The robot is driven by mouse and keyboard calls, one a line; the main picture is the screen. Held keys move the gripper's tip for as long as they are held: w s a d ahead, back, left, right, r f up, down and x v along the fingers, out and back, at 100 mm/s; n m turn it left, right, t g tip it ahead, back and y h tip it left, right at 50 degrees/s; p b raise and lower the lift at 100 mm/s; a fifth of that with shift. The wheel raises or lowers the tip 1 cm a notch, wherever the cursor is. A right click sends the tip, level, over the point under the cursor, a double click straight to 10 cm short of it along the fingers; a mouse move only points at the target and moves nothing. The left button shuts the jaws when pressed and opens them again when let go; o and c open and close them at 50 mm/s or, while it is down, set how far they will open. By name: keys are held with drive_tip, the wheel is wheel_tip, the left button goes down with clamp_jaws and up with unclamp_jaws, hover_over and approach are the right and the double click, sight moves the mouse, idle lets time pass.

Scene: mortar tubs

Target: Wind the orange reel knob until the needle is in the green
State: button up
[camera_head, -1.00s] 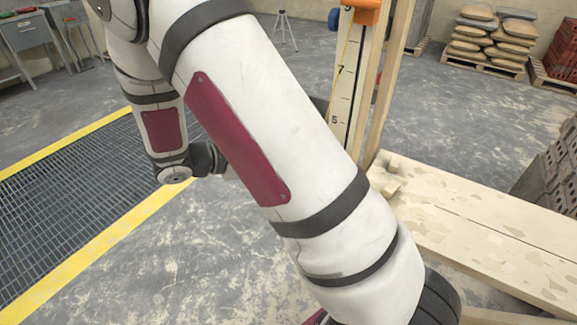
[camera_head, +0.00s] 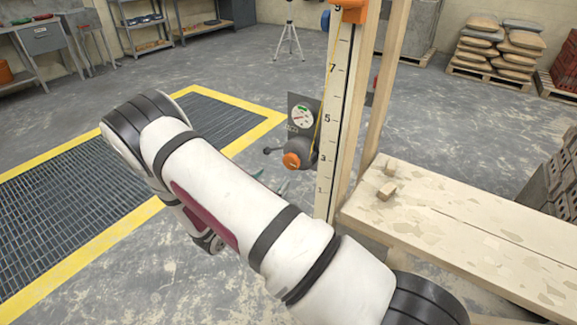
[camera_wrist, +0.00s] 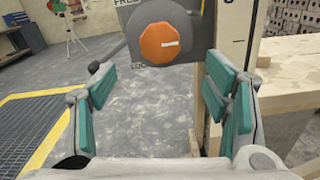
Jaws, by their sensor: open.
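The orange reel knob (camera_head: 291,160) sits on the front of a grey reel beside the numbered post. In the wrist view the knob (camera_wrist: 158,43) faces me as an orange disc with a pale mark pointing right. Above the reel a round white gauge (camera_head: 302,116) shows a green patch; its needle is too small to read. My gripper (camera_wrist: 162,72) is open and empty. Its teal-padded fingers stand left and right, below and in front of the knob, not touching it. In the head view my arm hides most of the gripper.
The upright numbered board (camera_head: 333,120) stands just right of the reel, with a yellow line along it. A timber bench (camera_head: 470,215) with small wood blocks lies to the right. A small dark lever (camera_head: 270,150) sticks out left of the reel. Open floor lies left.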

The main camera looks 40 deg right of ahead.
sight(289, 163)
drive_tip(key=x, duration=0.9)
drive_tip(key=shift+d, duration=0.15)
drive_tip(key=c, duration=1.2)
